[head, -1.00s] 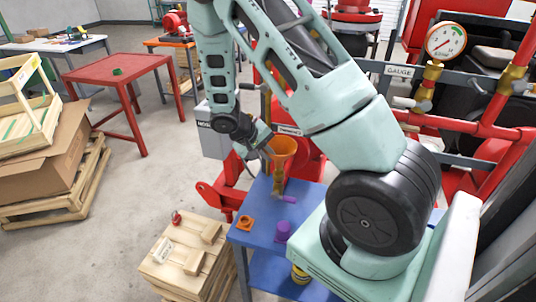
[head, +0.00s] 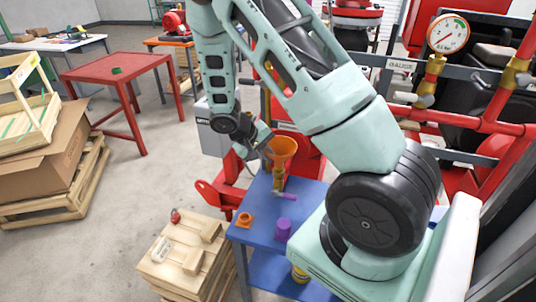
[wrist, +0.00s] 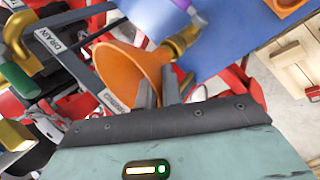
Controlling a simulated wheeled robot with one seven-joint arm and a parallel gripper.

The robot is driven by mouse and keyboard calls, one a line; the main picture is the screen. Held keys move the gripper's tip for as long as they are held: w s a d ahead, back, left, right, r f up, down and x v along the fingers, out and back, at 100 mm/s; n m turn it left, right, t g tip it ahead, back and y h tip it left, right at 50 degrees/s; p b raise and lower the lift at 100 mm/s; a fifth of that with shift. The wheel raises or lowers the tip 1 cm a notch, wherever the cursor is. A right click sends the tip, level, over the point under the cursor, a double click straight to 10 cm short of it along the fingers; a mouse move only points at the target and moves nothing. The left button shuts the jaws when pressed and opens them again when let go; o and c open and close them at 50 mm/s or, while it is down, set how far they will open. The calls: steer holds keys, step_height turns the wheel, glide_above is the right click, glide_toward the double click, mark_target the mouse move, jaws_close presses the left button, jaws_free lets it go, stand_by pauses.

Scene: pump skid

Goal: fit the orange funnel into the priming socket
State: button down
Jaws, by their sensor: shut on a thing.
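The orange funnel (head: 283,147) is upright, wide mouth up, above the blue table; it also shows large in the wrist view (wrist: 128,72). My gripper (head: 268,150) is shut on the funnel's side, and its two fingers (wrist: 158,90) show against the cone in the wrist view. A brass fitting (head: 279,180) with a purple handle (head: 287,197) stands directly below the funnel and looks like the priming socket. It also shows beside the narrow end in the wrist view (wrist: 184,40). I cannot tell whether the spout is inside it or just above it.
The blue table (head: 262,222) carries an orange square part (head: 244,220) and a purple cylinder (head: 283,230). A wooden crate (head: 170,270) stands at its left. Red pipework and a gauge (head: 448,33) are on the right. Floor at left is open before the red table (head: 117,68).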

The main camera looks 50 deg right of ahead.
steer(key=shift+f+b, duration=0.9)
steer(key=shift+r, duration=0.1)
steer(key=c, duration=1.5)
jaws_free()
steer(key=b+v, duration=0.3)
steer(key=v, duration=1.4)
steer(key=shift+a+r+b, duration=0.15)
steer(key=shift+a+b, duration=0.1)
steer(key=shift+b, duration=0.05)
steer(key=s+a+f+n+t+y+b, duration=0.1)
steer(key=s+a+n+y, duration=0.15)
steer(key=s+a, duration=0.45)
steer(key=s+a+f+n+t+y+b, duration=0.1)
steer(key=s+a+f+n+y, duration=0.2)
steer(key=a, duration=0.9)
steer(key=s+a+n, duration=0.2)
steer(key=s, duration=0.2)
steer(key=s+a+n+y+b, duration=0.1)
steer(key=s+a+n, duration=0.1)
steer(key=s+a, duration=0.1)
steer(key=s+a+n, duration=0.2)
steer(key=s+a, duration=0.1)
steer(key=s, duration=0.2)
steer(key=shift+s+a+f+n+t+y, duration=0.2)
steer(key=shift+s+a+n+t+y, duration=0.1)
steer(key=shift+n+t, duration=0.1)
